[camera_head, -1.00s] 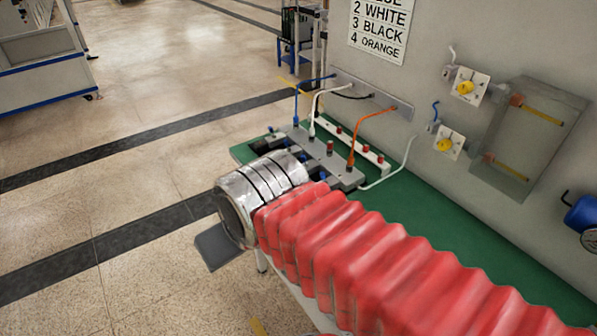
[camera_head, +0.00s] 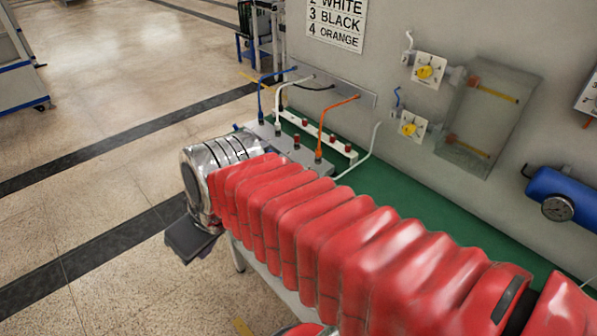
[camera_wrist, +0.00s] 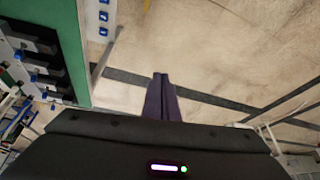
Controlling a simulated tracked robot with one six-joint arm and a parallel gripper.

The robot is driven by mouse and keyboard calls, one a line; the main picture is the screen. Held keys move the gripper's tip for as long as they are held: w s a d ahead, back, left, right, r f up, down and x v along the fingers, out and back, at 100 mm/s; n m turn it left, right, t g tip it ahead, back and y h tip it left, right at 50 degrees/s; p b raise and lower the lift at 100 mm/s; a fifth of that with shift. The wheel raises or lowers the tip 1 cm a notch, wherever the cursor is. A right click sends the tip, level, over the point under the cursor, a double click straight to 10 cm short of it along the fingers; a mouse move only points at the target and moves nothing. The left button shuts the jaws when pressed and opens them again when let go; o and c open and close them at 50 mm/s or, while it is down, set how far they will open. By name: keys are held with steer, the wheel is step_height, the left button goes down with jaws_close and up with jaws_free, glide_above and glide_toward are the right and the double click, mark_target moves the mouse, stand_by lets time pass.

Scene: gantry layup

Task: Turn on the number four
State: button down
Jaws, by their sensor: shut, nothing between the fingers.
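The wall sign (camera_head: 336,25) lists numbers with colours, and its bottom line reads 4 ORANGE. An orange cable (camera_head: 325,115) runs from a wall plate (camera_head: 355,94) down to a grey block (camera_head: 312,163) on the green bench. The block's front side is hidden behind my arm. My gripper (camera_head: 188,240) is beyond the bench's left edge, over the floor and apart from the block. In the wrist view its dark fingers (camera_wrist: 161,95) are shut and empty. Black modules with blue tips (camera_wrist: 40,62) show at the left there.
A white strip (camera_head: 338,148) with red switches lies behind the block. Two yellow knobs (camera_head: 424,72) and a clear box (camera_head: 487,118) are on the wall. A blue cylinder (camera_head: 565,188) with a gauge is at the right.

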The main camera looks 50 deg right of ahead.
steer(key=w+d+f+n+t+y, duration=0.15)
steer(key=w+d, duration=0.35)
steer(key=d, duration=0.6)
steer(key=s+d+f+n+h, duration=0.1)
steer(key=s+d+n, duration=0.1)
steer(key=d, duration=0.8)
steer(key=s+d+f+n+t+h, duration=0.1)
steer(key=s+d+n+h, duration=0.1)
steer(key=d, duration=0.8)
steer(key=shift+s+d+f+n, duration=0.2)
steer(key=shift+s+f+n, duration=0.2)
steer(key=shift+n, duration=0.15)
steer(key=x, duration=1)
steer(key=shift+w+f, duration=0.1)
steer(key=shift+w+d+r, duration=0.25)
steer(key=shift+w+d, duration=0.4)
steer(key=shift+d, duration=0.05)
steer(key=shift+w+d+r, duration=0.2)
steer(key=shift+w+d, duration=0.5)
steer(key=shift+d, duration=0.1)
